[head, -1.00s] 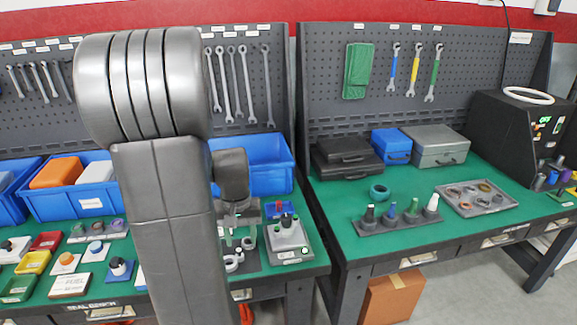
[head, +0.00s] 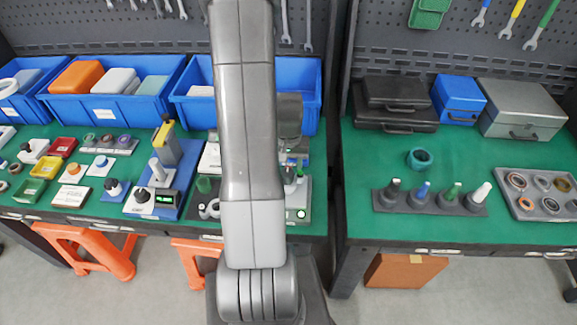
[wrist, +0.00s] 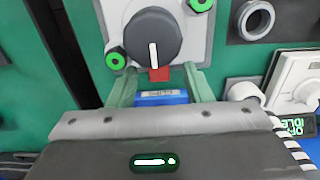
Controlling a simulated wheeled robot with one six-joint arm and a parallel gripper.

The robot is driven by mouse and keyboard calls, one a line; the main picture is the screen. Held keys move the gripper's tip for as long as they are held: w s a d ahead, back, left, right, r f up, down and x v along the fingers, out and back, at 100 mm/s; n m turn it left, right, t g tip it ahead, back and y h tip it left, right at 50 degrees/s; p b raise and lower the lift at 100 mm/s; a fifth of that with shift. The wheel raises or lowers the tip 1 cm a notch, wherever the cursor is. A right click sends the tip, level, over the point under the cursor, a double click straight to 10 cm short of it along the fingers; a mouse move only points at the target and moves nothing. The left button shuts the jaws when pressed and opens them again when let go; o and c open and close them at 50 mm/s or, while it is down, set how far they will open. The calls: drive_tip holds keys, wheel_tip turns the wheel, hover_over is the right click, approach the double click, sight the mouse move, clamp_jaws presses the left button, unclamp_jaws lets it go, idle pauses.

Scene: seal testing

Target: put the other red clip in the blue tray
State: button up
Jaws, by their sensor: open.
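In the wrist view my gripper (wrist: 160,76) is open, with its two pale green fingers on either side of a small red piece (wrist: 159,74) just below a dark round knob (wrist: 153,37). The red piece may be the red clip; I cannot tell whether the fingers touch it. A small blue labelled piece (wrist: 161,98) shows between the fingers, nearer my palm. In the head view my arm hides most of the gripper area. A flat blue tray (head: 185,201) holding a yellow-topped device lies left of my arm; I cannot tell whether it is the task's tray.
Large blue bins (head: 113,112) stand along the back of the left bench. A grey fixture with a green button (head: 302,214) sits right of my arm. Beside the knob in the wrist view are green-ringed posts (wrist: 115,60). The right bench (head: 375,225) has clear green surface at its front left.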

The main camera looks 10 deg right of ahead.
drive_tip(key=shift+f, duration=0.6)
drive_tip(key=shift+c, duration=0.4)
clamp_jaws()
drive_tip(key=c, duration=0.8)
unclamp_jaws()
clamp_jaws()
drive_tip(key=shift+r, duration=0.1)
drive_tip(key=shift+r, duration=0.15)
drive_tip(key=shift+r+p, duration=0.95)
drive_tip(key=shift+r, duration=0.5)
